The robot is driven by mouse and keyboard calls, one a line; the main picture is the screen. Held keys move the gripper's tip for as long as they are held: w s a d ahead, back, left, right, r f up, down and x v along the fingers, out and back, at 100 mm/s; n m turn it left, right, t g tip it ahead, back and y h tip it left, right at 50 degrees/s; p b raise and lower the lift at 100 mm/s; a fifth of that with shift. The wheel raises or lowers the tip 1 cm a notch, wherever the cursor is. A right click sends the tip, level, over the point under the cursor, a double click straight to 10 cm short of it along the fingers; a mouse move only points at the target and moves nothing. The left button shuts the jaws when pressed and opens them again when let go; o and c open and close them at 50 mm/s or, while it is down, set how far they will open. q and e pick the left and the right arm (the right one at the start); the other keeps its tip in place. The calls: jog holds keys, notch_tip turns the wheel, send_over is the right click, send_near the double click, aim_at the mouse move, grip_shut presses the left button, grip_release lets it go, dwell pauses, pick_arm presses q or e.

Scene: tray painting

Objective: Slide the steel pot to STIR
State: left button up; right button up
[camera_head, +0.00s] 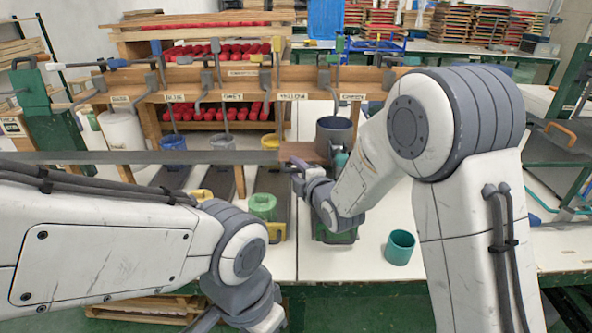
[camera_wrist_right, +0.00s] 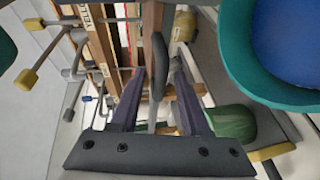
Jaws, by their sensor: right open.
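A dark grey metal pot (camera_head: 335,136), which looks like the steel pot, stands upright behind my right wrist, beside a brown block. My right gripper (camera_head: 292,163) is to the left of and nearer than the pot, partly hidden by its own wrist. In the right wrist view my right gripper (camera_wrist_right: 158,88) is open, with a dark upright handle (camera_wrist_right: 158,65) between its fingers; contact cannot be told. I cannot read a STIR label in either view.
A wooden rack (camera_head: 215,88) with labels and grey levers stands behind. Blue, grey and yellow buckets hang below it. A green can (camera_head: 263,206) and a teal cup (camera_head: 399,247) stand on the table. A teal-rimmed container with blue inside (camera_wrist_right: 285,45) is close to the right gripper.

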grip_shut()
dwell(1.4)
